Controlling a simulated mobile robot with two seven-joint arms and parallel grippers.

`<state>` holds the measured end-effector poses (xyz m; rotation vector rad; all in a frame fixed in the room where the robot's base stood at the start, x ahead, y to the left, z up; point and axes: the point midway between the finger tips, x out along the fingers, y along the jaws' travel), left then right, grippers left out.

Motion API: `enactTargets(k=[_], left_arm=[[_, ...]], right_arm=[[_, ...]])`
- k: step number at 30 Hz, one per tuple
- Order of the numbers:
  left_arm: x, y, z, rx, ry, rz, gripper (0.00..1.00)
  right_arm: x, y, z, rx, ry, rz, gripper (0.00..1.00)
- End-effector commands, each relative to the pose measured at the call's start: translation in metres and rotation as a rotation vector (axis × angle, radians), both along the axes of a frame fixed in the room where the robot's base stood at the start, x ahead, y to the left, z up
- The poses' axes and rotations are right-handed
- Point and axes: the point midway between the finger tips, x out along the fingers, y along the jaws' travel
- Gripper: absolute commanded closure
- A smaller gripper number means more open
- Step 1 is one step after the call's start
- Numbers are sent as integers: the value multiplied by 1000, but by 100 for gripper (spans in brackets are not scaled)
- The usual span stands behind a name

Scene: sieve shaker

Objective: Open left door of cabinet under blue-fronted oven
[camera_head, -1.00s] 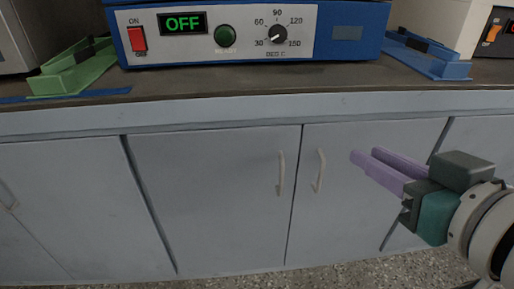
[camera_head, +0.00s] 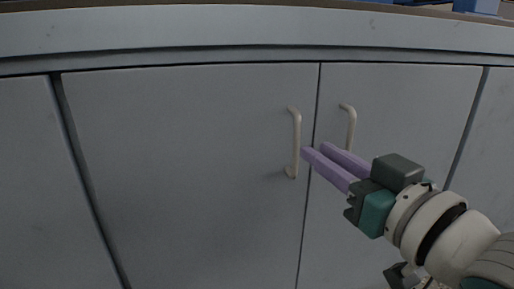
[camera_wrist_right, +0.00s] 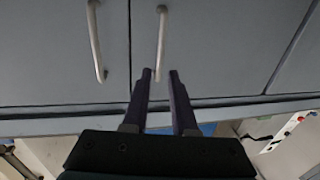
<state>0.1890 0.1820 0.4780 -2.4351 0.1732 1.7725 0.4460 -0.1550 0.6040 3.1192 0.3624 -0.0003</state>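The left cabinet door (camera_head: 180,170) is a flat grey panel and looks closed. Its pale upright bar handle (camera_head: 297,140) is near the door's right edge. My right gripper (camera_head: 314,149) is open and empty, with two purple fingers. Its tips are just right of this handle in the head view, near the seam between the doors. In the right wrist view, which shows the cabinet upside down, the open fingertips (camera_wrist_right: 160,75) appear on either side of the left door's handle (camera_wrist_right: 161,40). I cannot tell whether they touch it. My left gripper is out of view.
The right door (camera_head: 400,110) has a matching handle (camera_head: 349,125), partly behind my fingers. The counter edge (camera_head: 250,28) runs above both doors. Only a strip of blue equipment (camera_head: 476,5) shows at the top right. The space before the left door is clear.

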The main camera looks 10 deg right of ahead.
Motion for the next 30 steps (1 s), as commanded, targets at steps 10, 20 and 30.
enactTargets(k=[10, 20, 30], left_arm=[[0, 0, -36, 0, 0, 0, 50], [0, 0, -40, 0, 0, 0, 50], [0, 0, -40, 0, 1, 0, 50]], right_arm=[[55, 13, -4, 0, -1, 1, 74], [68, 17, -1, 1, 1, 1, 74], [68, 16, -1, 1, 1, 1, 96]])
